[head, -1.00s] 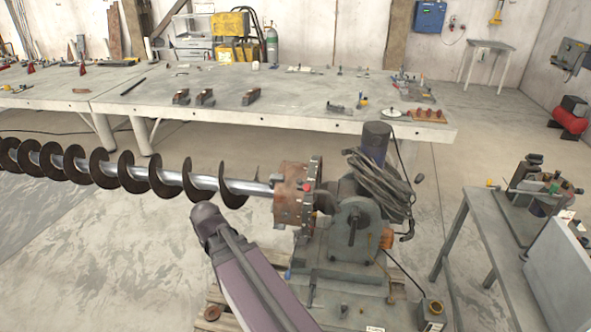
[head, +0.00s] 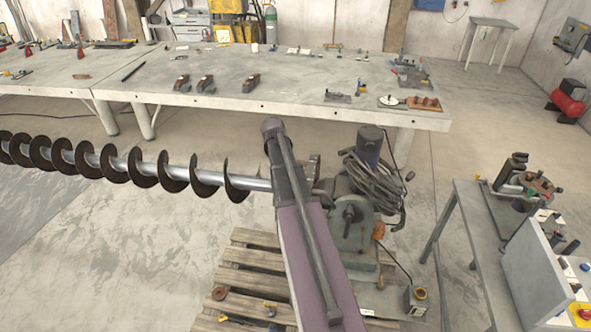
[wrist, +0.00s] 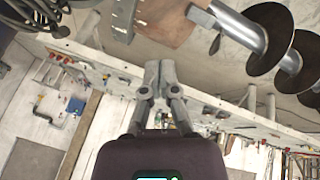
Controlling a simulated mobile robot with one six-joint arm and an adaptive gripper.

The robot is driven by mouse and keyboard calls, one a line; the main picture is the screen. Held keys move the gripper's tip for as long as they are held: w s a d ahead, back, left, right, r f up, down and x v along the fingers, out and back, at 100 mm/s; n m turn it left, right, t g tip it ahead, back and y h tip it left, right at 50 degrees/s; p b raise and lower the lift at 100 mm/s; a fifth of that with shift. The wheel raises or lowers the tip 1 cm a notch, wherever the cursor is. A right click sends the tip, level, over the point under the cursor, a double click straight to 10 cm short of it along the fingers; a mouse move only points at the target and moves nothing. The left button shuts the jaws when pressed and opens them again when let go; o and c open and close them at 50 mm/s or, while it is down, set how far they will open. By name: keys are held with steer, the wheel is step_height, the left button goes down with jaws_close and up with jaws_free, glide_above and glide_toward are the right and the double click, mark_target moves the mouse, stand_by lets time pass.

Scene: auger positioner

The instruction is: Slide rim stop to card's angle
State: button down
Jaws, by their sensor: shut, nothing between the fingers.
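The auger (head: 190,173) lies along the left with its shaft end at the positioner (head: 352,222). My arm crosses in front of the rusty chuck and most of the rim plate (head: 314,168) in the head view, so only a sliver of the rim shows. In the wrist view the rusty chuck (wrist: 168,18) and auger shaft (wrist: 238,28) are at the top, with a dark part of the rim (wrist: 122,22) left of them. My gripper (wrist: 158,66) is shut and empty, apart from the chuck in the picture. I cannot make out the rim stop or the card.
A long workbench (head: 300,110) with fixtures and small tools stands behind. A wooden pallet (head: 245,262) with loose parts lies below. A cable coil (head: 372,180) hangs on the positioner. A side table (head: 465,210) and grey control console (head: 530,265) stand at the right.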

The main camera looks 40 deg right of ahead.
steer(key=shift+d+r, duration=0.1)
steer(key=shift+d, duration=0.15)
stand_by(0.3)
steer(key=d+f+b, duration=0.3)
steer(key=f+b, duration=0.8)
steer(key=shift+s, duration=0.45)
stand_by(0.3)
steer(key=shift+d, duration=0.1)
steer(key=shift+s+f, duration=0.1)
steer(key=shift+f, duration=0.05)
steer(key=shift+s+a+f+b, duration=0.25)
steer(key=shift+a+b, duration=0.1)
steer(key=shift+b, duration=0.3)
steer(key=shift+s+a+f+h+b, duration=0.15)
steer(key=shift+a+f+h+b, duration=0.05)
steer(key=shift+h+b, duration=0.1)
